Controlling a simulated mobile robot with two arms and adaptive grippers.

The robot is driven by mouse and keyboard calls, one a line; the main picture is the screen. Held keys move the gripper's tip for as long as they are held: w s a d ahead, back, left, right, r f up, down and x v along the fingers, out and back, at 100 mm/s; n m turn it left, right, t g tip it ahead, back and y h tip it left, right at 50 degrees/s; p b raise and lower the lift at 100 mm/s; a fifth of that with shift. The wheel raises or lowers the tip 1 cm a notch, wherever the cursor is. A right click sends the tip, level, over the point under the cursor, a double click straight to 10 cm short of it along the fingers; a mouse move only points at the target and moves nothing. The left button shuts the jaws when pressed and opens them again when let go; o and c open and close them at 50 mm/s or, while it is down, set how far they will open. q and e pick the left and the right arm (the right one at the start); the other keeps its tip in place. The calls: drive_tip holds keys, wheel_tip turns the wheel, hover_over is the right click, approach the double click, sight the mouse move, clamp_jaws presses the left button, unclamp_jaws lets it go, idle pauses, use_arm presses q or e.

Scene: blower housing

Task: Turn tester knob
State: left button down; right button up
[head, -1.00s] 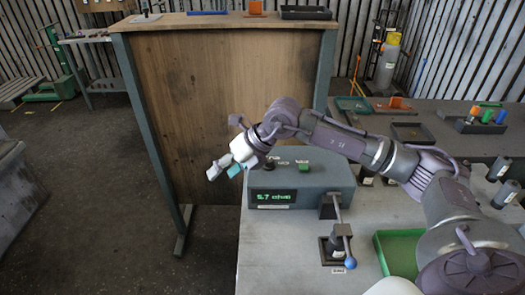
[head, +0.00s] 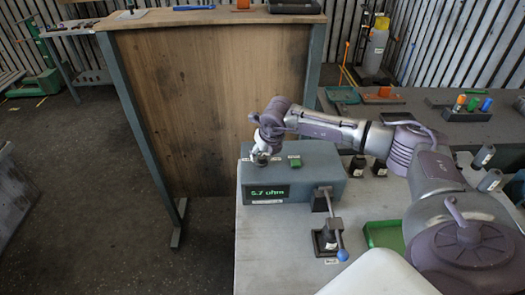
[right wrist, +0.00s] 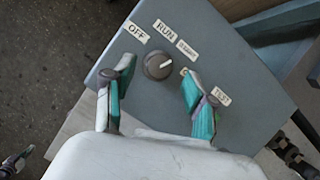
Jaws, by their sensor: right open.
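The tester is a grey-green box (head: 318,180) on the bench, with a green lit display reading about 5.7 ohm (head: 268,193) on its front. Its knob (right wrist: 158,66) is a dark round dial with a white pointer mark, on the sloped grey panel in the right wrist view. The mark points right, toward the small blurred label beside RUN. My right gripper (head: 261,157) is above the left part of the box top. In the right wrist view my right gripper (right wrist: 155,72) is open, its teal-padded fingers on either side of the knob, apart from it.
A green button (head: 295,161) is on the box top, right of my gripper. A lever with a blue ball end (head: 342,255) stands in front of the box. A green tray (head: 384,235) lies to the right. A tall wooden panel (head: 205,110) stands behind.

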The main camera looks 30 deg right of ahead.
drive_tip(key=shift+x, duration=1.05)
clamp_jaws()
